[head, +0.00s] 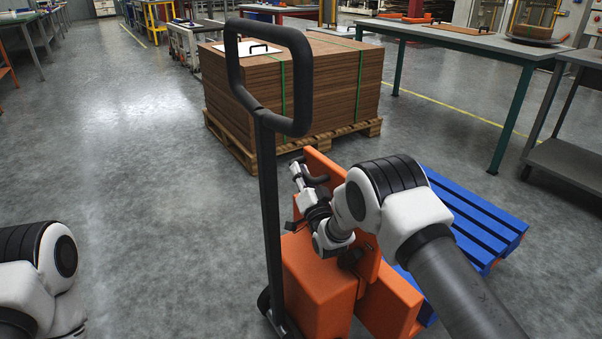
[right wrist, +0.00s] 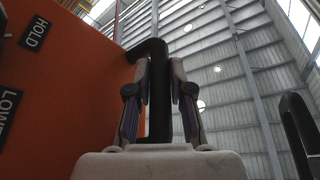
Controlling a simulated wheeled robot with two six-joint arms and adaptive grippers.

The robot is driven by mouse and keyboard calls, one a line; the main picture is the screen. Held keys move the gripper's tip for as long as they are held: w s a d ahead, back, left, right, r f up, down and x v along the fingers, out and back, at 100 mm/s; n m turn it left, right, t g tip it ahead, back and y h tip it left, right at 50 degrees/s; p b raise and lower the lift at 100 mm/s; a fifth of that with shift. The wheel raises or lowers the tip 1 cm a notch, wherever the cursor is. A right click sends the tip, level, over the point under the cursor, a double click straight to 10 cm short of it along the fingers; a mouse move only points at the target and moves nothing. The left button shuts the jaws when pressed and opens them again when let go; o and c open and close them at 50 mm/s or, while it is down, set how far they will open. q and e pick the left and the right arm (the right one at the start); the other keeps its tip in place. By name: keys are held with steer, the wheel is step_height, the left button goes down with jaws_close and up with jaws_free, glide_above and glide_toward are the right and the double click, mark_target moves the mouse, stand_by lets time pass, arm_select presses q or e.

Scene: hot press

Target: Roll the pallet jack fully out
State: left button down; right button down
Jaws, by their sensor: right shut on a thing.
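The pallet jack (head: 318,284) is orange, with a tall black loop handle (head: 268,190) standing upright at its left. A blue slatted pallet (head: 480,215) lies to its right; orange shows low at the pallet's edge, and the forks are mostly hidden. My right gripper (head: 303,178) is at the jack's upright orange panel, behind the loop handle. In the right wrist view its fingers close around a black bent bar (right wrist: 159,85) beside the orange panel (right wrist: 70,85), which has HOLD and LOWER labels. Only my left arm shows at lower left; its gripper is out of frame.
A wooden pallet (head: 240,153) stacked with brown sheets (head: 330,85) stands just beyond the jack. A green-legged table (head: 470,40) and a grey bench (head: 575,150) stand at the right. The grey floor (head: 130,180) on the left is clear.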

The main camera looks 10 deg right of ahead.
steer(key=shift+a, duration=0.2)
steer(key=c, duration=1.4)
jaws_free()
steer(key=shift+s, duration=0.1)
steer(key=o, duration=0.3)
steer(key=shift+s+r, duration=0.1)
steer(key=shift+o, duration=0.2)
steer(key=shift+s+a, duration=0.1)
steer(key=shift+s, duration=0.15)
steer(key=v, duration=1.1)
steer(key=shift+s, duration=0.3)
